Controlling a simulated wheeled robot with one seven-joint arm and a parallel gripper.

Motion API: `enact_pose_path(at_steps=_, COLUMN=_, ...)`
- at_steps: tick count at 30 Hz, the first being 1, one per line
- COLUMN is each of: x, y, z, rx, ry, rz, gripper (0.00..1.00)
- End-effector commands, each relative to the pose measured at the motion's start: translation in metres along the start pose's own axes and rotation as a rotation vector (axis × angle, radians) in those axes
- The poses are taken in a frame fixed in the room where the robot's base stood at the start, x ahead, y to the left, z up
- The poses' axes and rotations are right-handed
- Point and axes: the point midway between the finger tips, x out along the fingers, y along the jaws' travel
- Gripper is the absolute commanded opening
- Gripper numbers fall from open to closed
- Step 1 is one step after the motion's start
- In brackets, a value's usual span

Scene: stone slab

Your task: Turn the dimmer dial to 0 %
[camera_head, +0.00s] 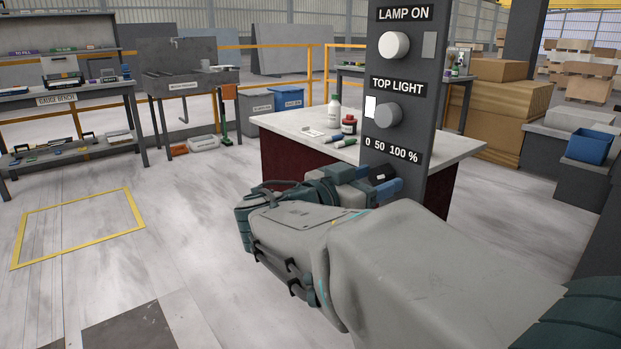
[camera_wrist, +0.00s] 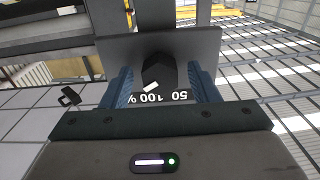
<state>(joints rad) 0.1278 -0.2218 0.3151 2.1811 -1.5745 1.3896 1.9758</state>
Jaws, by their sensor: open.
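The dimmer dial (camera_wrist: 159,70) is a black knob on the dark grey post (camera_head: 436,140), below a "0 50 100 %" label (camera_head: 391,150). In the wrist view, the label appears upside down; "50" and "100 %" show, while "0" is hidden. The dial's white mark (camera_wrist: 151,87) lies on the side toward "100 %". My gripper (camera_wrist: 161,88) is open, with one blue finger on each side of the dial. Gaps show beside the dial in the wrist view; contact cannot be told. In the head view, my gripper (camera_head: 381,180) is at the dial, partly hiding it.
A white knob (camera_head: 394,45) under "LAMP ON" and a grey knob (camera_head: 387,115) under "TOP LIGHT" sit above on the post. Behind it, a table (camera_head: 285,124) holds bottles and markers. Open floor (camera_head: 185,235) lies to the left.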

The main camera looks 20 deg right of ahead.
Motion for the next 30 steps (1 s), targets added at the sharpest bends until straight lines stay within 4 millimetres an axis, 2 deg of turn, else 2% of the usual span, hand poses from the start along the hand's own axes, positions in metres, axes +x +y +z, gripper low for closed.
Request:
enact_pose_path(at_steps=1, x=-0.0001, y=0.0, z=0.0, rx=0.0, ry=0.0, rz=0.0, gripper=0.55)
enact_pose_path(at_steps=2, x=-0.0002, y=0.0, z=0.0, rx=0.0, ry=0.0, rz=0.0, gripper=0.49)
enact_pose_path(at_steps=6, x=-0.0003, y=0.0, z=0.0001, rx=0.0, ry=0.0, rz=0.0, gripper=0.1)
enact_pose_path(at_steps=20, x=-0.0007, y=0.0003, z=0.0017, rx=-0.075, ry=0.0, rz=-0.001, gripper=0.1)
enact_pose_path(at_steps=30, x=-0.0008, y=0.001, z=0.0026, rx=-0.343, ry=-0.001, rz=-0.001, gripper=0.1)
